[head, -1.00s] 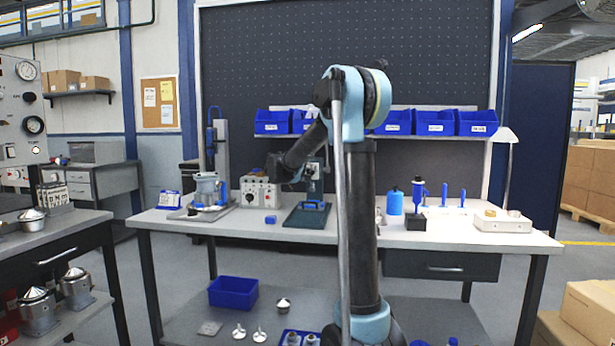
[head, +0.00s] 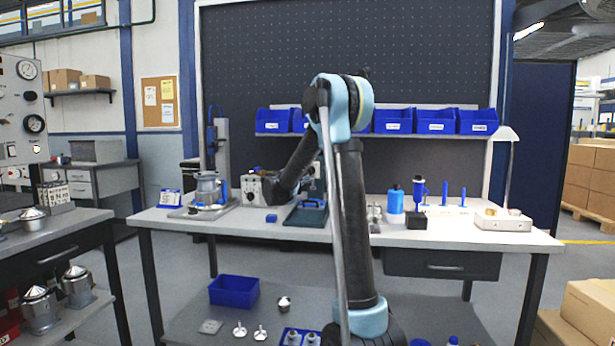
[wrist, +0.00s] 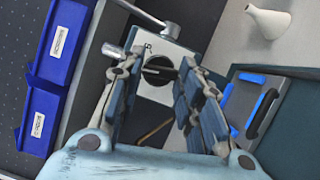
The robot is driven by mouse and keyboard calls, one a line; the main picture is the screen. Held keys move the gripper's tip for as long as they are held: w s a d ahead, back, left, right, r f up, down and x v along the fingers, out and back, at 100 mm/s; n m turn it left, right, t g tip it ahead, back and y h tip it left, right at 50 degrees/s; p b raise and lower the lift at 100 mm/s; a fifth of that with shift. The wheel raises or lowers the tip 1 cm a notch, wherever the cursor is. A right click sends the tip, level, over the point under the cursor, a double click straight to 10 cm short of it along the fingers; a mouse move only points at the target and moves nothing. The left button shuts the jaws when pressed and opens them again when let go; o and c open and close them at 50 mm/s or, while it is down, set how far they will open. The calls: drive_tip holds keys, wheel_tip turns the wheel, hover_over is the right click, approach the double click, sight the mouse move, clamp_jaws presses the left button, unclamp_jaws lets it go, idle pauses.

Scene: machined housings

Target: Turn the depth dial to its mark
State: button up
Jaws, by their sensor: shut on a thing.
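The dial (wrist: 158,71) is a round black knob with a pale pointer line, on the face of a light grey control box (wrist: 148,92) in the wrist view. My gripper (wrist: 162,66) has one finger on each side of the dial and is shut on it. The fingers hide part of the box face, and I cannot make out the mark. In the head view the grey control box (head: 250,188) stands on the bench. My dark wrist (head: 279,189) covers its right part, and the fingertips and dial are hidden there.
Blue bins (head: 273,121) line the shelf above.

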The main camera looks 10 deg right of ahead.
drive_tip(key=shift+f+n, duration=0.15)
drive_tip(key=shift+n, duration=0.35)
drive_tip(key=o, duration=1.1)
drive_tip(key=shift+c, duration=0.2)
drive_tip(key=v, duration=1.2)
drive_tip(key=shift+f, duration=0.25)
drive_tip(key=shift+w, duration=0.1)
